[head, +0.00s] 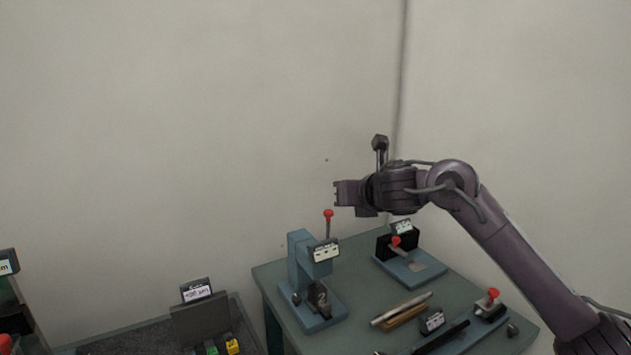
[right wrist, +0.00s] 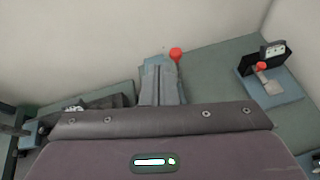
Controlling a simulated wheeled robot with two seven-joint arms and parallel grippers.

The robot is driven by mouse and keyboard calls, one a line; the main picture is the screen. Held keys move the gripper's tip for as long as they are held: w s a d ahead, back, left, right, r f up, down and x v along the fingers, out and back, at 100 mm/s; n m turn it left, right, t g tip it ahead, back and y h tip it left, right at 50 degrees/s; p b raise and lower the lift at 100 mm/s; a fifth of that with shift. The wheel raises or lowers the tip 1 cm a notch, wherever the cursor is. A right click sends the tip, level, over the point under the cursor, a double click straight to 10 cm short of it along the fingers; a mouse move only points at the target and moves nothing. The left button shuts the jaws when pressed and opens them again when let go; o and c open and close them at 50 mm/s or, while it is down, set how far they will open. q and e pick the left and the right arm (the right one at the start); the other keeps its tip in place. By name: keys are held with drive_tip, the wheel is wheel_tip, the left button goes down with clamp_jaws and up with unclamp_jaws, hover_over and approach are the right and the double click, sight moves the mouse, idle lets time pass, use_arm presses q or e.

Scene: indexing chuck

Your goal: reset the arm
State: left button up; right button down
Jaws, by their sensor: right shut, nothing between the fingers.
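My right arm comes in from the right of the head view. Its gripper (head: 346,195) is shut and empty, held in the air above the green table. Below and left of it stands a blue press-like fixture (head: 301,262) with a red-knobbed lever (head: 328,214) pointing up and a small label. In the right wrist view the red knob (right wrist: 176,53) shows just beyond my gripper body, beside the blue fixture top (right wrist: 160,83). My left gripper is not in view.
A dark tray (head: 140,338) with a labelled stand lies at lower left. The air above is clear.

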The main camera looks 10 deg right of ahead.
drive_tip(key=s+a+f+m+g, duration=0.1)
drive_tip(key=s+a+f+m, duration=0.3)
drive_tip(key=s+f+m, duration=0.45)
drive_tip(key=s+a+f+m+g, duration=0.1)
drive_tip(key=s+a+f+m, duration=0.4)
drive_tip(key=f, duration=0.6)
drive_tip(key=s+d+f+m+g+h, duration=0.15)
drive_tip(key=s+d+f+m, duration=0.25)
drive_tip(key=s+m, duration=0.4)
drive_tip(key=s+d+f+m+g+h, duration=0.1)
drive_tip(key=s+d+f+m+g, duration=0.3)
drive_tip(key=s+m, duration=0.4)
drive_tip(key=s+d+f+m+g+h, duration=0.1)
drive_tip(key=s+d+f+m+g, duration=0.15)
drive_tip(key=s+f+m, duration=0.55)
wheel_tip(320, 180, down, 27)
drive_tip(key=s+n, duration=0.3)
drive_tip(key=s+d+f, duration=0.2)
drive_tip(key=s+f, duration=0.7)
drive_tip(key=s+d+f+g+b, duration=0.1)
drive_tip(key=s+d+f, duration=0.1)
drive_tip(key=s+f, duration=0.8)
drive_tip(key=shift+s+d+g, duration=0.15)
drive_tip(key=shift+s+g, duration=0.15)
